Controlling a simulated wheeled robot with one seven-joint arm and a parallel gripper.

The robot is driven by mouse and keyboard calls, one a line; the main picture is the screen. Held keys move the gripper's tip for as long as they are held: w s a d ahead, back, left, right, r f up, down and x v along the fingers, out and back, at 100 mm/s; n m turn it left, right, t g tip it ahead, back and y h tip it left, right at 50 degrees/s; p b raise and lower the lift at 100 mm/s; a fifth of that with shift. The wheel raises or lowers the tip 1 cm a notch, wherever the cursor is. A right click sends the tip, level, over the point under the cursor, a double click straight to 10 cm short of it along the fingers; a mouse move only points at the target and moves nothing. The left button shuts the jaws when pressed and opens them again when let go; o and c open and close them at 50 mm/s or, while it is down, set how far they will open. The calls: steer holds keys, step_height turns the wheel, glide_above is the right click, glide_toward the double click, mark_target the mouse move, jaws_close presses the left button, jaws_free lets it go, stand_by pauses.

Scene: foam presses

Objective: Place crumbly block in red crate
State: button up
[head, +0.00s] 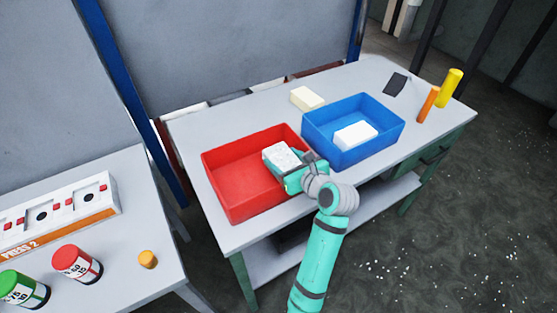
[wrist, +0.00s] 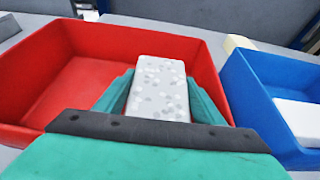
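The crumbly block (head: 281,157) is white with grey speckles. It also shows in the wrist view (wrist: 158,88), held between the two teal fingers. My gripper (head: 290,172) is shut on it, with a finger on each side. The red crate (head: 227,160) stands on the table. In the head view the block is over the right part of this crate. In the wrist view the crate (wrist: 65,85) spreads behind and to the left of the block, and no other thing shows inside it. The block's height above the crate floor is hard to tell.
A blue crate (head: 375,149) with a plain white block (head: 355,135) stands to the right. A cream block (head: 307,98) lies behind it. A dark flat piece (head: 396,84), an orange cylinder (head: 428,104) and a yellow cylinder (head: 450,87) are at the table's right end.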

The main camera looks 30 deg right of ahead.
steer(key=o, duration=0.4)
steer(key=shift+s+d+f, duration=0.15)
steer(key=shift+f, duration=0.25)
steer(key=shift+s+d+f, duration=0.1)
steer(key=shift+f, duration=0.25)
steer(key=shift+c, duration=0.2)
steer(key=shift+a, duration=0.1)
steer(key=shift+w+a+r, duration=0.1)
steer(key=shift+r, duration=0.1)
steer(key=r+v, duration=0.1)
steer(key=v, duration=1.1)
steer(key=shift+w+r, duration=0.15)
steer(key=shift+r, duration=0.15)
steer(key=shift+w, duration=0.1)
